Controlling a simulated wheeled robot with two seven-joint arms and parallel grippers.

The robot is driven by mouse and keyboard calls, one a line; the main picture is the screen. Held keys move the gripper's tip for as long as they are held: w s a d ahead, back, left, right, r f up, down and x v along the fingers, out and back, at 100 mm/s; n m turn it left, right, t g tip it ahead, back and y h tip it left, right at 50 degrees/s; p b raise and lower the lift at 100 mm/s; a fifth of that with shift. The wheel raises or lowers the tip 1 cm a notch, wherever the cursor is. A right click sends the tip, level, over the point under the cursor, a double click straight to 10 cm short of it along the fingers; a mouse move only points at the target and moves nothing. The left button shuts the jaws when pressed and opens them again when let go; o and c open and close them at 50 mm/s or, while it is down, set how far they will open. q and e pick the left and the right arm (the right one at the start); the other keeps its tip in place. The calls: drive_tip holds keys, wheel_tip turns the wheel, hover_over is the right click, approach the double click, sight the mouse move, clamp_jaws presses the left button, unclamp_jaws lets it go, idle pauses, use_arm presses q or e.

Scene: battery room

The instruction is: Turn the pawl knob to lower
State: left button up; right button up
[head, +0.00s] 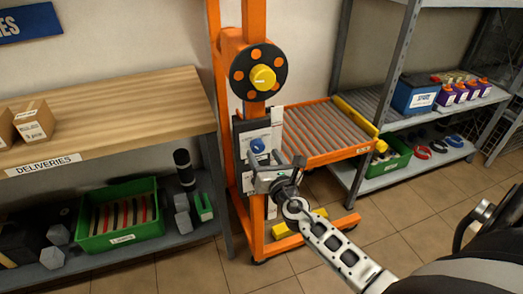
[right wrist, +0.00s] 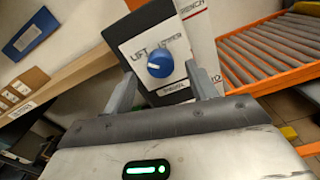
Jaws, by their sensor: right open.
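The blue pawl knob (right wrist: 160,64) sits on a white plate marked with LIFT on the left and a second, partly covered word on the right. A white line on the knob points toward the left. The knob also shows in the head view (head: 257,145), on the orange lift's post below the black disc with the yellow hub. My right gripper (right wrist: 163,82) is open, with one finger on each side of the knob and apart from it as far as I can tell; in the head view the gripper (head: 276,170) is just below the knob. My left gripper is not in view.
The lift's roller platform (head: 320,135) extends right of the post toward a grey shelf with a blue battery (head: 416,95). A wooden deliveries bench (head: 110,110) with cardboard boxes stands at left. Yellow blocks (head: 300,223) lie by the lift's base. Tiled floor is clear at front.

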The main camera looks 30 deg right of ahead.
sight(258, 146)
drive_tip(key=shift+x, duration=1.35)
drive_tip(key=shift+c, duration=0.9)
drive_tip(key=c, duration=0.8)
